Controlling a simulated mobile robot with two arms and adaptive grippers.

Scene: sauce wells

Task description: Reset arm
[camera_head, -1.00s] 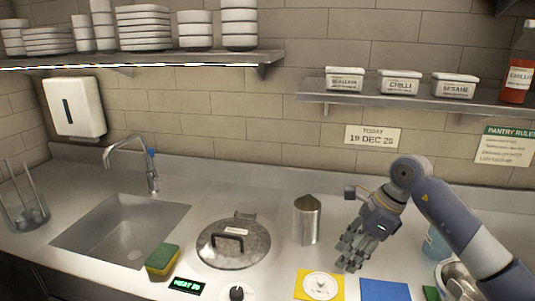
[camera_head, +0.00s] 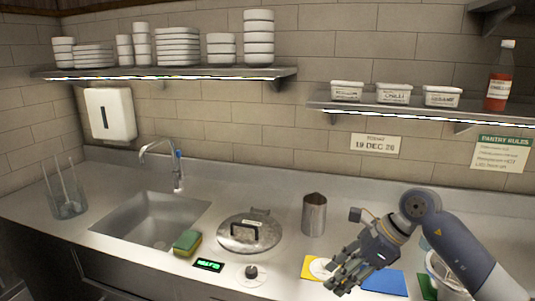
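My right gripper (camera_head: 336,275) is in front of the metal can (camera_head: 314,216), above the counter's front right. Its jointed grey fingers point down and to the left. They cover part of a yellow mat (camera_head: 310,265) and a white round piece on it. I see nothing held in the fingers, but their angle hides whether they are open or shut. My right arm comes in from the lower right. My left gripper is not in view.
A blue mat (camera_head: 385,282) and a white tub (camera_head: 437,270) lie near my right arm. A lidded pot (camera_head: 243,233), a sponge (camera_head: 187,242), a dial (camera_head: 251,272) and a sink (camera_head: 150,222) are left. A shelf (camera_head: 420,107) with tubs and a red bottle (camera_head: 498,78) hangs above.

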